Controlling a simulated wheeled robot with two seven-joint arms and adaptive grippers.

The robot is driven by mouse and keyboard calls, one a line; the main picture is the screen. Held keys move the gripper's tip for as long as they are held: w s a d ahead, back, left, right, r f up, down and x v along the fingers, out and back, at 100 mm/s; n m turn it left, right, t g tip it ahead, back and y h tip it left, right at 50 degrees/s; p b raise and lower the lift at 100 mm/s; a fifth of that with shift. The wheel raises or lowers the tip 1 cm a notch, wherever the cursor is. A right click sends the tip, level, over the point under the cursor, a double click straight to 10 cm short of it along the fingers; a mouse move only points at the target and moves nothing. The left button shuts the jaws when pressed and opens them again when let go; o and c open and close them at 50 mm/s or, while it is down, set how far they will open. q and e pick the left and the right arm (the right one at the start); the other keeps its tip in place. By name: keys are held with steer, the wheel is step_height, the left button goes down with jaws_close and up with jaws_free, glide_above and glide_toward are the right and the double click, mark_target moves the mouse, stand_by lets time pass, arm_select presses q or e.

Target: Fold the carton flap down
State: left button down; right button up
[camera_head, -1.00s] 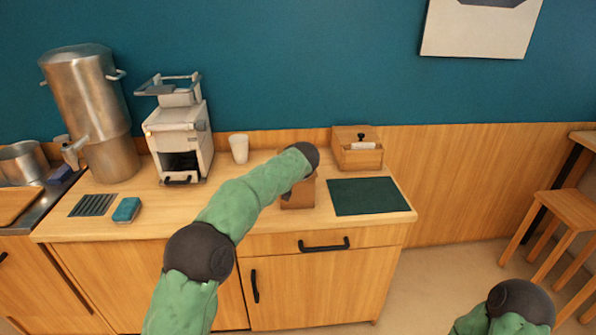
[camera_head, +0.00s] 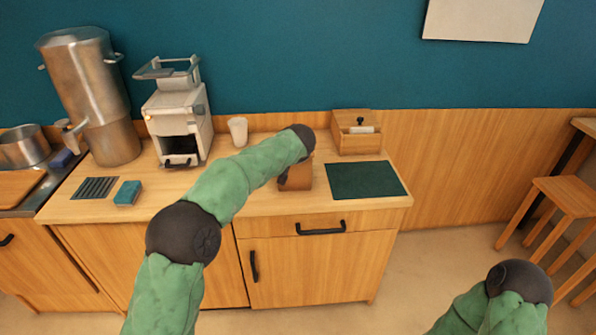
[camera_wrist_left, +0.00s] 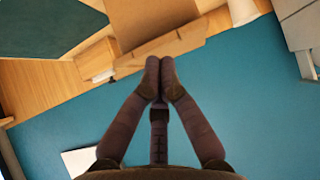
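The brown carton (camera_head: 295,179) stands on the counter, partly hidden by my left arm in the head view. In the left wrist view the carton (camera_wrist_left: 150,20) is at the top centre. A brown flap (camera_wrist_left: 160,50) shows along its edge nearest the fingers. My left gripper (camera_wrist_left: 160,76) has its two fingertips together, with nothing visible between them. The tips are close to the flap's edge; I cannot tell whether they touch it. The head view hides this gripper behind the arm. My right arm shows at the lower right, but its gripper is out of view.
A green mat (camera_head: 366,180) lies right of the carton. A wooden box (camera_head: 357,143) stands behind it. A white cup (camera_head: 238,131) and a white machine (camera_head: 180,125) stand to the left. A metal urn (camera_head: 88,95), a blue sponge (camera_head: 128,193) and a dark grate (camera_head: 95,188) are farther left.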

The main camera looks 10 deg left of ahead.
arm_select(q)
steer(key=s+d+f+m+g+h, duration=0.1)
steer(key=s+d+f+g+h, duration=0.15)
steer(key=s+f, duration=0.65)
steer(key=s+d+f+m+g+h, duration=0.1)
steer(key=s+d+f+g, duration=0.3)
steer(key=f, duration=0.9)
steer(key=s+d+f+m+t+h, duration=0.1)
steer(key=s+f+h, duration=0.1)
steer(key=s+f, duration=0.75)
steer(key=s+f+g, duration=0.1)
steer(key=s+f, duration=0.3)
steer(key=s, duration=0.4)
steer(key=s+f+n+g+h, duration=0.1)
steer(key=s+f, duration=0.4)
steer(key=s, duration=0.4)
steer(key=s+f+n+g+p, duration=0.1)
steer(key=s+f, duration=0.4)
steer(key=s, duration=0.3)
steer(key=shift+s+a+f, duration=0.15)
steer(key=shift+s, duration=0.05)
